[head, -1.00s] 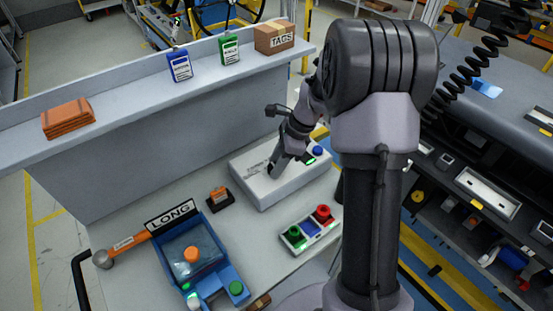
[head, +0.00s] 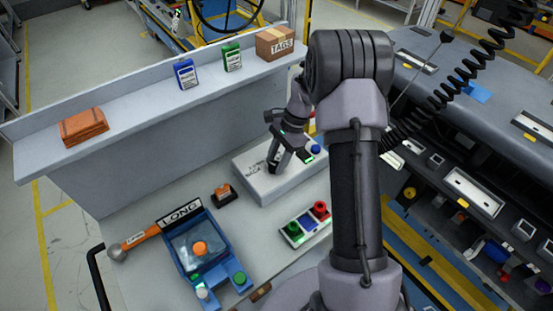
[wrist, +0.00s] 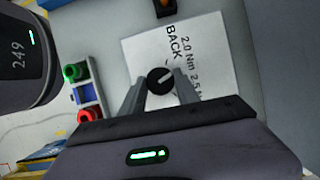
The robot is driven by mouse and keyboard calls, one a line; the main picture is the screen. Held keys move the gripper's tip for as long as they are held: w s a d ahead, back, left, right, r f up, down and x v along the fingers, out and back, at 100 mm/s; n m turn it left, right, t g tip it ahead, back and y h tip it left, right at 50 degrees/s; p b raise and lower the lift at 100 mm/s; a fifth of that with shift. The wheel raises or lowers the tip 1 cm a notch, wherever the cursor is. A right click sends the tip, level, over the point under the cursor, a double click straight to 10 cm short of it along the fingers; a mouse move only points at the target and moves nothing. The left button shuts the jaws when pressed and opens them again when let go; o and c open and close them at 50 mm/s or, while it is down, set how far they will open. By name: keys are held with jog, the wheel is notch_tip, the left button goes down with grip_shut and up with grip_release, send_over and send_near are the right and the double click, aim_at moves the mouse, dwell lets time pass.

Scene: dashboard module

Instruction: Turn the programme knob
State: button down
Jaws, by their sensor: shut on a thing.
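The programme knob (wrist: 159,79) is a round black knob with a light pointer mark, seen in the wrist view. It sits on a white panel (wrist: 140,55) printed "BACK", "2.0 Nm" and "2.5 N". In the head view the panel is the top of a white box (head: 254,178) on the bench, and the knob is hidden behind my gripper. My gripper (wrist: 156,82) has one finger on each side of the knob and is shut on it. The gripper also shows in the head view (head: 273,170), pointing down at the box.
A blue button (head: 315,149) is on the box's far right. A button panel with green and red buttons (head: 306,224) stands in front. A blue tray (head: 179,253) marked "LONG" and an orange-handled tool (head: 140,240) lie at left. A raised shelf (head: 130,107) runs behind.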

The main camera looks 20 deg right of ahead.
dwell(0.3)
jog(key=c, duration=0.9)
grip_release()
jog(key=p+v, duration=0.5)
jog(key=v, duration=1.2)
jog(key=shift+w+r, duration=0.1)
jog(key=shift+r, duration=0.15)
